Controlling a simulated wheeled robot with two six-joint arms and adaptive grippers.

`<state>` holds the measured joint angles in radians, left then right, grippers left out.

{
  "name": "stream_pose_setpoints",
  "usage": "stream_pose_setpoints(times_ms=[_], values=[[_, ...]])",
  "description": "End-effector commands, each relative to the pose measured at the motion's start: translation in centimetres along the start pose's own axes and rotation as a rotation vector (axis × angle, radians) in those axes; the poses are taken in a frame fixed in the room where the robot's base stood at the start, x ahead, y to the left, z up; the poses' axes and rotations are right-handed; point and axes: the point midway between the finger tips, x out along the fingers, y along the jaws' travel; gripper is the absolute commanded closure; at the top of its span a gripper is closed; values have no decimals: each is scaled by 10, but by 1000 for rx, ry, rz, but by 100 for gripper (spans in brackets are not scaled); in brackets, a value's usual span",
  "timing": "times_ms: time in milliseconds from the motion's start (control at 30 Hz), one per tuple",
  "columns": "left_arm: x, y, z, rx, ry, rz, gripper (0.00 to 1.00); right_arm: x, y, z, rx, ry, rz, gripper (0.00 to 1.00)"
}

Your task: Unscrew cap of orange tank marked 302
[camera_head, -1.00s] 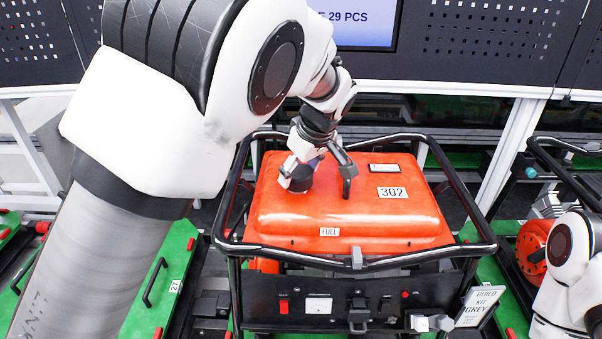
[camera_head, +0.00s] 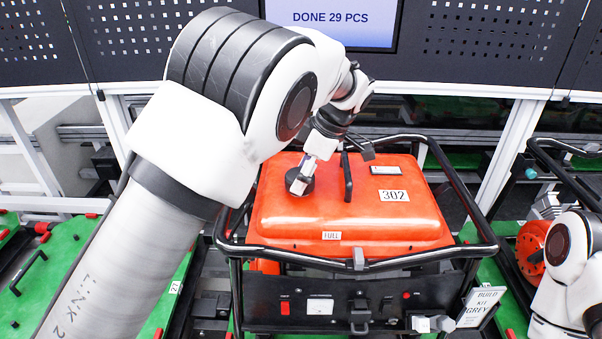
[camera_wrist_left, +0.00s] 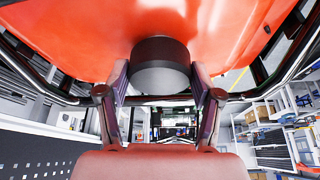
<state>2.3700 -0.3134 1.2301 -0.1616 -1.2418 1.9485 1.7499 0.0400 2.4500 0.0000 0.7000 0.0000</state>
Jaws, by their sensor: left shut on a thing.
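The orange tank (camera_head: 375,218) marked 302 sits inside a black tube frame in the head view. Its dark round cap (camera_head: 301,186) is on the tank's top, left of the 302 label (camera_head: 393,196). My left gripper (camera_head: 308,172) is at the cap, partly covering it. In the left wrist view the black cap (camera_wrist_left: 160,67) is between the two fingers, which are shut on its sides, with the orange tank (camera_wrist_left: 60,35) just behind. I cannot tell whether there is a gap under the cap. My right gripper is not seen.
The black frame rail (camera_head: 365,266) surrounds the tank. A control panel (camera_head: 325,302) and a BUILD KIT GREY sign (camera_head: 480,306) are at the front. Another framed unit with a red round part (camera_head: 531,250) stands at right. A screen (camera_head: 330,22) is behind.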

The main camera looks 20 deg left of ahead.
Motion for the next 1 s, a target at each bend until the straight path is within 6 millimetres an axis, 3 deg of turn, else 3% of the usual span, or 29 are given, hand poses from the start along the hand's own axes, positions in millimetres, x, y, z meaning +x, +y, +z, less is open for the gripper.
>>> stream_pose_setpoints(times_ms=[200, 467, 700, 1000], values=[[4, 1, 2, -298, -3, -137, 68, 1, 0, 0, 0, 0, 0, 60], [5, 1, 2, -328, -3, -148, 69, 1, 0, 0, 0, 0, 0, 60], [5, 3, 1, -665, -2, -289, 69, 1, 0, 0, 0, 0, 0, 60], [6, 4, 0, -730, -2, -316, 69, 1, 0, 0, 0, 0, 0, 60]])
